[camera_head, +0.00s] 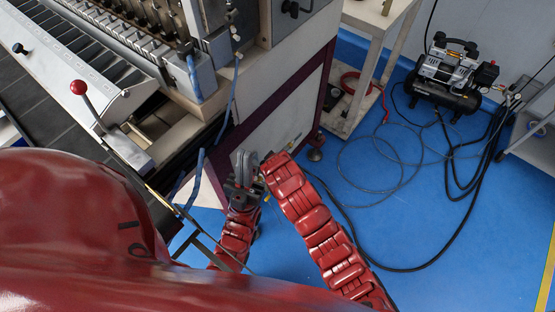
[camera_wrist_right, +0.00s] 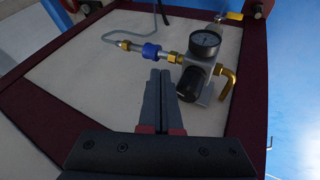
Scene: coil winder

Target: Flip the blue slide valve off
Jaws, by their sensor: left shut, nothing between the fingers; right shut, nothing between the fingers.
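The blue slide valve (camera_wrist_right: 151,51) is a small blue sleeve on a metal fitting, in the upper middle of the right wrist view. It sits between a grey tube on the left and a pressure gauge unit on the right. My right gripper (camera_wrist_right: 160,74) is shut and empty, its tips just below the valve in that picture; whether they touch it I cannot tell. My left gripper (camera_head: 242,168) is shut and empty in the head view, near the machine's side panel. The right gripper's fingers and the blue valve are not clearly visible in the head view.
A round gauge (camera_wrist_right: 205,43) with a dark regulator body (camera_wrist_right: 191,83) and a brass elbow (camera_wrist_right: 227,85) stand close right of my right fingers. The coil winder (camera_head: 260,115) fills the upper left. A compressor (camera_head: 447,78) with hoses stands on the blue floor at right.

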